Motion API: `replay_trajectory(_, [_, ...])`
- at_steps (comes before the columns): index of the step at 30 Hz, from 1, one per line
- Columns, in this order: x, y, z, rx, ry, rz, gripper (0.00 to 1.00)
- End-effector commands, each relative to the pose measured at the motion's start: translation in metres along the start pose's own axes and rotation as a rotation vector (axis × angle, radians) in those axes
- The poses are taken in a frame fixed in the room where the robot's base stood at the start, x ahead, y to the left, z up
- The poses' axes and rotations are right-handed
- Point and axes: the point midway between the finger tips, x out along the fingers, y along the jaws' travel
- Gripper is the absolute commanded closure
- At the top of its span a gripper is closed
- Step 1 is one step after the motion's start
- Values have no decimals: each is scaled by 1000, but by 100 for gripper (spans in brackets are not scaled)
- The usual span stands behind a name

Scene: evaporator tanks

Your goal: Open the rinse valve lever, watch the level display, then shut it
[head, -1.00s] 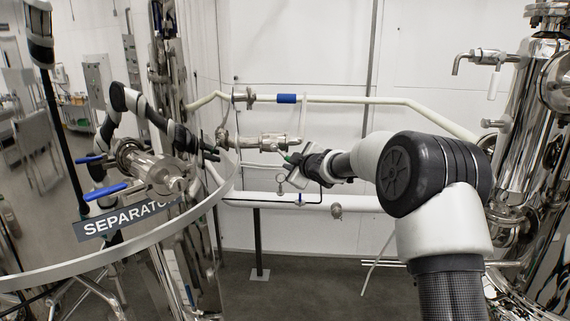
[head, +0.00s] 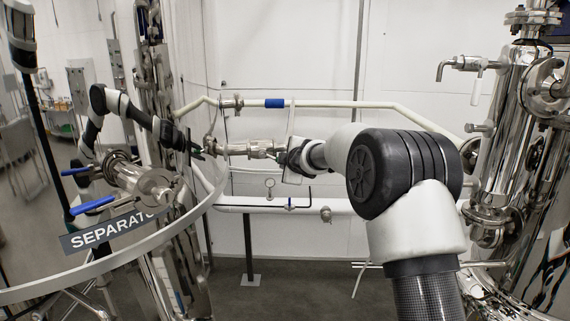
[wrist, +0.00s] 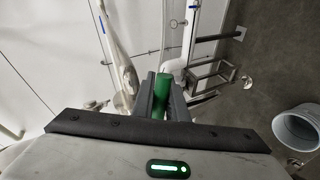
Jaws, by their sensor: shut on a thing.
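In the wrist view, my gripper (wrist: 162,98) is shut on a green cylindrical grip (wrist: 163,84), which looks like the rinse valve lever's handle. In the head view, my gripper (head: 284,157) is at the right end of a steel valve body (head: 250,149) on the back-wall piping. The green grip is hidden there behind my gripper, so the lever's angle is hard to tell. I cannot make out a level display in either view.
A steel column (head: 505,150) with a white-handled tap (head: 477,88) stands at right. White pipes with a small gauge (head: 270,183) run along the wall.

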Motion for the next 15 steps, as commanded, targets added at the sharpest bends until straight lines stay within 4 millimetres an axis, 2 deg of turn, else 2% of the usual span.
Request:
replay_trajectory(6, [0,1,0,1,1,2,100])
replay_trajectory(7, [0,1,0,1,1,2,82])
replay_trajectory(9, [0,1,0,1,1,2,70])
replay_trajectory(15, [0,1,0,2,2,2,68])
